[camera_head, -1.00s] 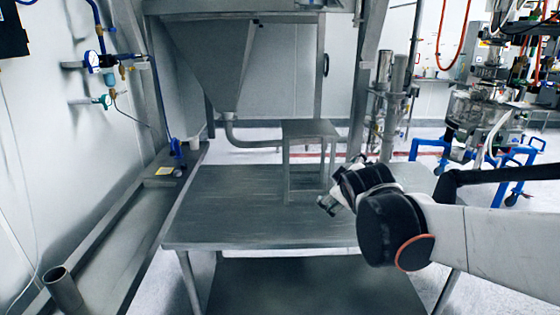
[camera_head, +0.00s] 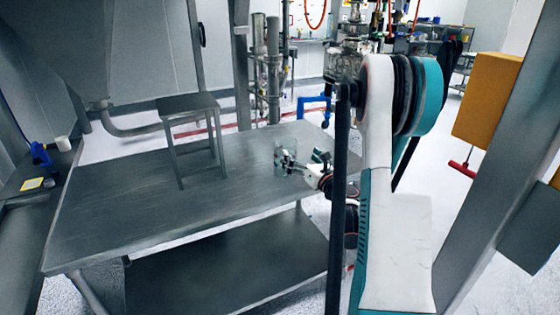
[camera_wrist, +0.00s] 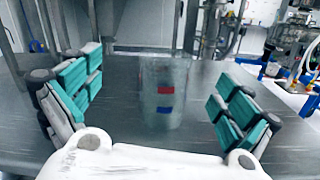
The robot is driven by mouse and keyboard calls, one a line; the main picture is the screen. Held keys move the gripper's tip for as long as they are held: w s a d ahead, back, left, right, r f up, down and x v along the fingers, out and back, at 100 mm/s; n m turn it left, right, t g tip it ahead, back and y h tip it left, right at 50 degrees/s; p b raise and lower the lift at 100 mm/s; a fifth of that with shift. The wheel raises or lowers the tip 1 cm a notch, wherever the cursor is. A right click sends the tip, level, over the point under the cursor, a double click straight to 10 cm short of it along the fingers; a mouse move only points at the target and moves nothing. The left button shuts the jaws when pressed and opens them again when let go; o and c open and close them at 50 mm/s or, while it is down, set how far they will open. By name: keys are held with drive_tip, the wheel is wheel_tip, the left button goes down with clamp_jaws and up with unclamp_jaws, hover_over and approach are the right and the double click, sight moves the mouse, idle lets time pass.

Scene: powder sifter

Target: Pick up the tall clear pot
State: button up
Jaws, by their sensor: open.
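The tall clear pot (camera_head: 280,157) stands upright on the metal table (camera_head: 130,215), near its right side. In the wrist view the clear pot (camera_wrist: 163,82) is see-through, with a red mark above a blue mark on its side. My gripper (camera_head: 300,165) is at the pot's near right side in the head view. In the wrist view my gripper (camera_wrist: 152,100) is open, with teal finger pads to the left and right of the pot. A gap shows between the pot and each pad.
A small metal stand (camera_head: 188,105) is on the table to the left of the pot. A large hopper (camera_head: 60,45) hangs at the upper left. A yellow-orange box (camera_head: 487,97) is at the right. The table's left front is clear.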

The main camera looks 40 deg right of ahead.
drive_tip(key=f+n, duration=0.1)
drive_tip(key=s+f+n, duration=0.1)
drive_tip(key=f, duration=0.1)
drive_tip(key=d+f+y, duration=0.1)
drive_tip(key=shift+s+f+n+g, duration=0.3)
drive_tip(key=shift+s+n, duration=0.05)
drive_tip(key=shift+n, duration=0.05)
drive_tip(key=w, duration=0.5)
drive_tip(key=w+d+p, duration=0.1)
drive_tip(key=w, duration=0.1)
drive_tip(key=shift+w+f, duration=0.1)
drive_tip(key=shift+w, duration=0.15)
drive_tip(key=shift+w+d+r+b, duration=0.1)
drive_tip(key=shift+w+d+b, duration=0.2)
drive_tip(key=shift+w, duration=0.7)
drive_tip(key=shift+w+d+r+b, duration=0.15)
drive_tip(key=shift+w+b, duration=0.2)
drive_tip(key=shift+w, duration=0.6)
drive_tip(key=shift+w+d+r+b, duration=0.1)
drive_tip(key=shift+w+d+b, duration=0.2)
drive_tip(key=shift+w, duration=0.7)
drive_tip(key=c, duration=1.2)
